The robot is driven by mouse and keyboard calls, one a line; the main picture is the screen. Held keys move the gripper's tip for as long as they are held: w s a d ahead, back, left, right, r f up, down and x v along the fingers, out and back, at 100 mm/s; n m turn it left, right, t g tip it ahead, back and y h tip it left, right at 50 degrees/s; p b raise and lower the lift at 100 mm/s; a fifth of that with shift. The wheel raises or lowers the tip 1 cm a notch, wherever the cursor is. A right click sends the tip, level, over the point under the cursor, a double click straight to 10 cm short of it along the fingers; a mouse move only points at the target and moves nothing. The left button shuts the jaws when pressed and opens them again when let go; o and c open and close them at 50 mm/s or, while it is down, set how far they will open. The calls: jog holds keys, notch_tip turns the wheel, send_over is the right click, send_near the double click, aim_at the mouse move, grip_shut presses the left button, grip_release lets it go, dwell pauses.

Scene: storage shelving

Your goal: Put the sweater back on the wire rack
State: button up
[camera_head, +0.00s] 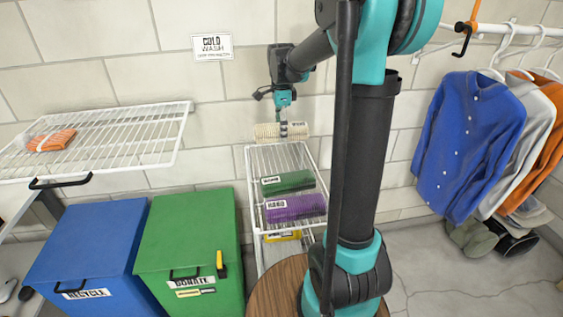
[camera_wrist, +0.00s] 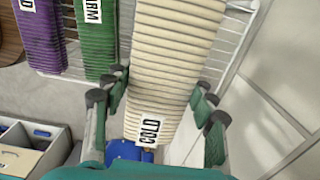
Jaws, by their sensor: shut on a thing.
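A rolled cream ribbed sweater (camera_head: 268,132) with a COLD label is in my gripper (camera_head: 283,122) at the far end of the white wire rack (camera_head: 250,172). In the wrist view the cream sweater (camera_wrist: 172,55) lies between the fingers of my gripper (camera_wrist: 157,98), which are shut on it at the labelled end. The wire rack (camera_wrist: 232,42) shows behind and beside it. I cannot tell whether the sweater touches the rack. A green rolled sweater (camera_head: 290,182) labelled WARM and a purple one (camera_head: 298,208) lie on the rack, nearer the front.
A blue recycle bin (camera_head: 88,235) and a green donate bin (camera_head: 188,225) stand left of the rack. A white wire shelf (camera_head: 120,135) on the left holds an orange packet (camera_head: 50,140). Shirts (camera_head: 468,140) hang on the right. A round wooden top (camera_head: 283,285) is in front.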

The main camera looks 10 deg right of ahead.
aim_at(281, 167)
notch_tip(281, 167, down, 13)
jog(key=shift+r, duration=0.1)
dwell(0.3)
jog(key=o, duration=0.9)
jog(key=shift+f, duration=0.2)
jog(key=o, duration=0.5)
jog(key=shift+c, duration=0.2)
jog(key=shift+r, duration=0.1)
notch_tip(281, 167, up, 12)
jog(key=shift+r, duration=0.1)
